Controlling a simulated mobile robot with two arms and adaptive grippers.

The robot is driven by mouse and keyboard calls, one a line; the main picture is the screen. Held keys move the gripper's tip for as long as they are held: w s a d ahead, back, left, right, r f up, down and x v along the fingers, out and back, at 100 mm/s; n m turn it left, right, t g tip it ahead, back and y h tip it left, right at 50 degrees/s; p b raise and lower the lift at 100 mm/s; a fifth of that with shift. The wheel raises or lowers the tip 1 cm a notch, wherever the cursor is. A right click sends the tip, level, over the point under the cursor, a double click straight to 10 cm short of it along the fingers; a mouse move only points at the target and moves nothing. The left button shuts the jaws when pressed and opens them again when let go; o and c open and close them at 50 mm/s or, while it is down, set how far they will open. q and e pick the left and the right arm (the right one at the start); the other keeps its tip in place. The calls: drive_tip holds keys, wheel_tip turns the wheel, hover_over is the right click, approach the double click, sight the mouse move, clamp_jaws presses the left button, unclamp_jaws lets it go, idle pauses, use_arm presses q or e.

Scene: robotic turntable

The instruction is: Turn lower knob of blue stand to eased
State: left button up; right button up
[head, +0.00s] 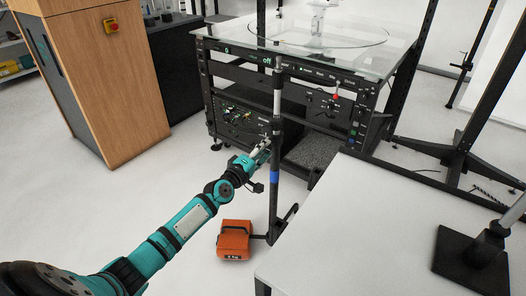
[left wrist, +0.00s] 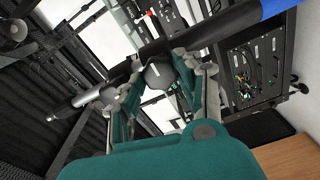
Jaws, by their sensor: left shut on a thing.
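The blue stand is a thin black upright pole (head: 275,200) with a blue band (head: 275,177), in the middle of the head view. In the left wrist view its tube (left wrist: 205,32) crosses diagonally, with the blue band (left wrist: 275,7) at the top right. My left gripper (head: 265,147) reaches the pole from the left, above the blue band. In the left wrist view its fingers (left wrist: 160,68) are closed on both sides of a dark grey knob (left wrist: 158,76) beside the tube. The knob is hidden by the gripper in the head view. My right gripper is not in view.
An orange weight (head: 233,240) lies on the floor by the stand's foot. The black rack with a glass top (head: 330,48) stands behind the pole. A white table (head: 370,235) is close on the right. A wooden cabinet (head: 105,75) stands at the left; floor between is clear.

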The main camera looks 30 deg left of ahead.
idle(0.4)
use_arm(q)
drive_tip(key=o, duration=1.1)
drive_tip(key=shift+o, duration=0.2)
